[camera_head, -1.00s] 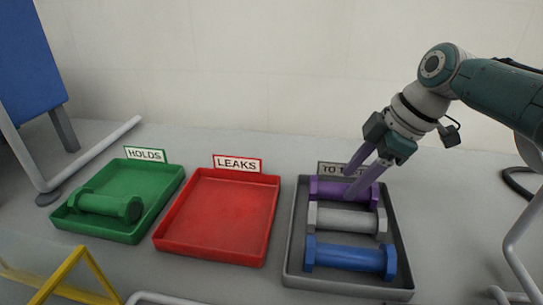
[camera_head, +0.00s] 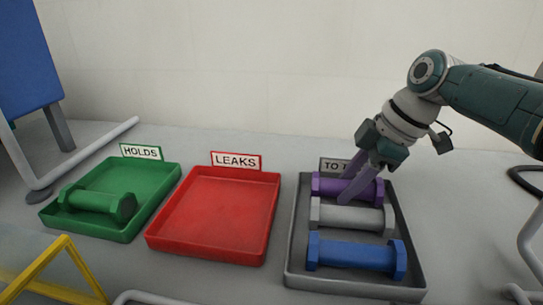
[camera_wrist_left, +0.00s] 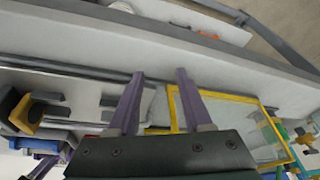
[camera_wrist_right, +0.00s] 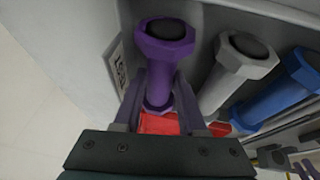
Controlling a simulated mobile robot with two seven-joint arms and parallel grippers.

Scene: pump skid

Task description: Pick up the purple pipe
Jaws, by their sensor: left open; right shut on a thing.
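The purple pipe (camera_head: 327,186) lies in the grey tray (camera_head: 300,277), in the back row, under the partly hidden sign. My right gripper (camera_head: 352,184) has its two purple fingers around the pipe's middle and is shut on it. In the right wrist view the pipe (camera_wrist_right: 158,78) lies between the fingers, one on each side. Whether the pipe is clear of the tray floor I cannot tell.
A grey pipe (camera_head: 350,217) and a blue pipe (camera_head: 350,255) lie beside it in the same tray. The red LEAKS tray (camera_head: 215,215) is empty. The green HOLDS tray (camera_head: 150,215) holds a green pipe (camera_head: 95,203). A yellow frame (camera_head: 62,262) stands at front left.

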